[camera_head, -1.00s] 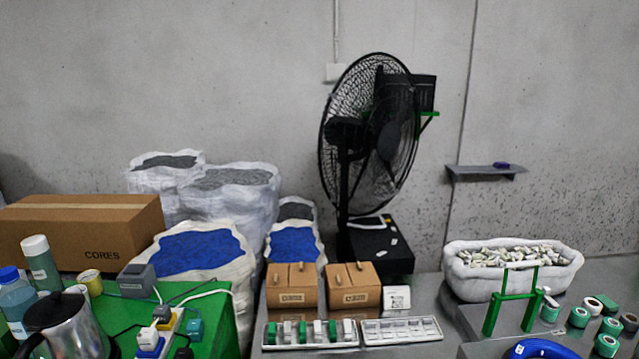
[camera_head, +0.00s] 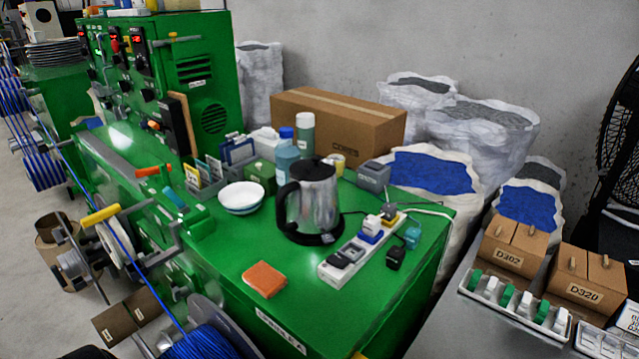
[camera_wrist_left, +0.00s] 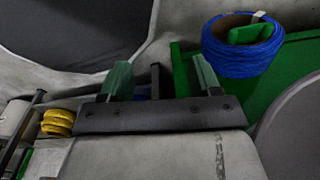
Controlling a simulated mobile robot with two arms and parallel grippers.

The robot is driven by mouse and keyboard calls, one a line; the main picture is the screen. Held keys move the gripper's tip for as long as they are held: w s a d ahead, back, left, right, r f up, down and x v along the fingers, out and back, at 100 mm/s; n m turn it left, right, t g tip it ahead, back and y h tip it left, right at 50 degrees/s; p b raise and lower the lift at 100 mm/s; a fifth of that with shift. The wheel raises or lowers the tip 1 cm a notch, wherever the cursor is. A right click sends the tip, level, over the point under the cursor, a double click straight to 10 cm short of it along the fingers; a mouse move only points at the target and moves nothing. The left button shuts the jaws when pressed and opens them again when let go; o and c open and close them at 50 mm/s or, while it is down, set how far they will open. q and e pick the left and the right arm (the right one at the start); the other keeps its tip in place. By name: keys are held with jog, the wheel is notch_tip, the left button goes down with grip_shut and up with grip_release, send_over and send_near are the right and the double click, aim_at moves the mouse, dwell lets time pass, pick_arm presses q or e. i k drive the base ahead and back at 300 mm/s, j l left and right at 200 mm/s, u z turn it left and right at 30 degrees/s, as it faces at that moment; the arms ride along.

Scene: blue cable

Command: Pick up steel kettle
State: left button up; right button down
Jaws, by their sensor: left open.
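The steel kettle (camera_head: 311,203) stands upright on its dark base on the green machine top (camera_head: 225,255), in the middle of the head view. It has a black lid, and its black handle is on its left side. My left gripper (camera_wrist_left: 160,78) shows in the left wrist view with its two greenish fingers wide apart and nothing between them. It is not in the head view, and the kettle is not in the wrist view, so they are apart. My right gripper is in neither view.
A power strip (camera_head: 360,248) with plugs lies right of the kettle. A white bowl (camera_head: 241,197), an orange sponge (camera_head: 264,279), a blue-capped bottle (camera_head: 286,157) and a cardboard box (camera_head: 339,128) surround it. A blue cable coil (camera_wrist_left: 243,50) is near the left gripper.

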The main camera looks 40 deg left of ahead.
aim_at(312, 208)
jog(key=u, duration=1.2)
